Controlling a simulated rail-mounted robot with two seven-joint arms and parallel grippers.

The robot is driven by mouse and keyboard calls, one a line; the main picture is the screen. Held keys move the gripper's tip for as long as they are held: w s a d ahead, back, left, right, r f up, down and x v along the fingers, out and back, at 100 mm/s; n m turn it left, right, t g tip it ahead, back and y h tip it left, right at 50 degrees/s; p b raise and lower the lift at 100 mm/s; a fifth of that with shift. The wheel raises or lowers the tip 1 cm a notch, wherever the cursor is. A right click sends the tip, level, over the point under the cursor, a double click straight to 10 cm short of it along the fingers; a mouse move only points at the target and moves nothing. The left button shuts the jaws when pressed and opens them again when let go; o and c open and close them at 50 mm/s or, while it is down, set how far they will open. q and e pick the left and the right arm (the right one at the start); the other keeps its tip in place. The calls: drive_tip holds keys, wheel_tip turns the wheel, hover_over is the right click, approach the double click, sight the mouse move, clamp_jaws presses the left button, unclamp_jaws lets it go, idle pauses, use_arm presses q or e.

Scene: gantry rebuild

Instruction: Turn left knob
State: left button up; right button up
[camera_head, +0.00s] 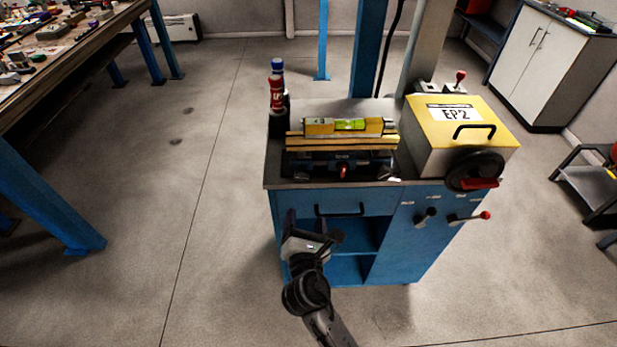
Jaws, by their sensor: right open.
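The left knob (425,216) is a dark knob or short lever on the blue front panel, below the yellow box. To its right is a lever (468,218) with a red ball end. My right gripper (309,222) is open and empty in front of the cabinet's left part, near the drawer handle. It is well left of the left knob and apart from it. Whether it touches the cabinet front is hard to tell. My left gripper is not in view.
The blue cabinet (383,275) has a drawer handle (340,210) and open shelves. A cluttered workbench (75,60) stands left. The floor between is clear.

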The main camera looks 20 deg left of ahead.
sight(303, 177)
drive_tip(key=w+a+n+b, duration=0.1)
drive_tip(key=w, duration=0.2)
drive_tip(key=w+a+n+b, duration=0.1)
drive_tip(key=w+a+b, duration=0.1)
drive_tip(key=w, duration=0.2)
drive_tip(key=w+a+n+b, duration=0.1)
drive_tip(key=w+b, duration=0.1)
drive_tip(key=w, duration=0.2)
drive_tip(key=shift+a, duration=0.3)
drive_tip(key=shift+w+a+r+y+b, duration=0.15)
drive_tip(key=shift+w+b, duration=0.1)
drive_tip(key=shift+w, duration=0.2)
drive_tip(key=shift+w+a+f+y+b, duration=0.1)
drive_tip(key=shift+w+a+y+b, duration=0.1)
drive_tip(key=shift+w, duration=0.25)
drive_tip(key=shift+d, duration=0.1)
